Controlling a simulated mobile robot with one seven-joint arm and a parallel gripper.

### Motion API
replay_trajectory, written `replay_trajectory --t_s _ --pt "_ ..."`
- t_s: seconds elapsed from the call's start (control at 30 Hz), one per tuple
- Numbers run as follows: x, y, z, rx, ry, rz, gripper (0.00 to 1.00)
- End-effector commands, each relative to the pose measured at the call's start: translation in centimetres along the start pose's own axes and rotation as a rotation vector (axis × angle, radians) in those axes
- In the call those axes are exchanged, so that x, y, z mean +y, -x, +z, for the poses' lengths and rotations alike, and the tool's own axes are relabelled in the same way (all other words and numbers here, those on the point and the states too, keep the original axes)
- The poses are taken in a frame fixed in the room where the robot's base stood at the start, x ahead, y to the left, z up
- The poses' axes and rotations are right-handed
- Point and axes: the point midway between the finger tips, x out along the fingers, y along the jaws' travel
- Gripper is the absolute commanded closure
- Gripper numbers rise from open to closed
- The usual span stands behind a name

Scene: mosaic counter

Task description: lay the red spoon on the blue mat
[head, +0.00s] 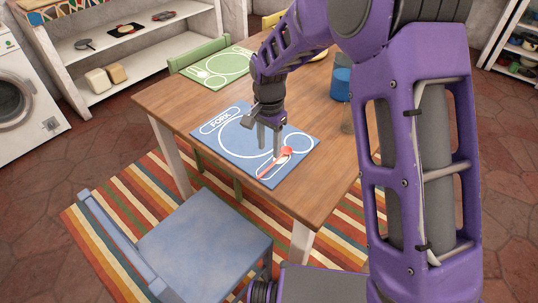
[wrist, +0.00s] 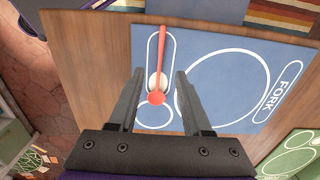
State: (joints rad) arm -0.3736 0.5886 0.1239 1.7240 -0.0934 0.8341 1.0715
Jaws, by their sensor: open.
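The red spoon (head: 286,150) lies on the blue mat (head: 222,140), along the white outlined slot near the mat's right end. In the wrist view the spoon (wrist: 162,45) lies lengthwise over the slot on the blue mat (wrist: 215,70), with its round end towards me and its handle reaching the mat's far edge. My gripper (head: 269,148) is open, pointing down over the mat just beside the spoon. In the wrist view the spoon's round end shows between the open fingers (wrist: 160,73), not gripped. I cannot tell the exact height of the fingertips above the mat.
The wooden table (head: 170,98) also bears a green mat (head: 215,70) and a blue-topped container (head: 341,84), partly behind my arm. A blue chair (head: 205,240) stands at the front side. Bare wood surrounds the blue mat.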

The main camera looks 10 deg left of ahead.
Motion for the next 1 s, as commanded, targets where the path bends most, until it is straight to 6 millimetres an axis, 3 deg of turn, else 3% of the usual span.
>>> replay_trajectory --t_s 0.1,0.3,0.87,1.0 --pt "-0.1 2.6 0.0 0.002 0.0 -0.003 0.51" --pt "0.0 5.0 0.0 0.0 0.001 -0.001 0.51" --pt "0.0 5.5 0.0 0.001 0.001 0.0 0.51" --pt "-0.9 6.7 -1.3 0.059 0.033 -0.032 0.51"
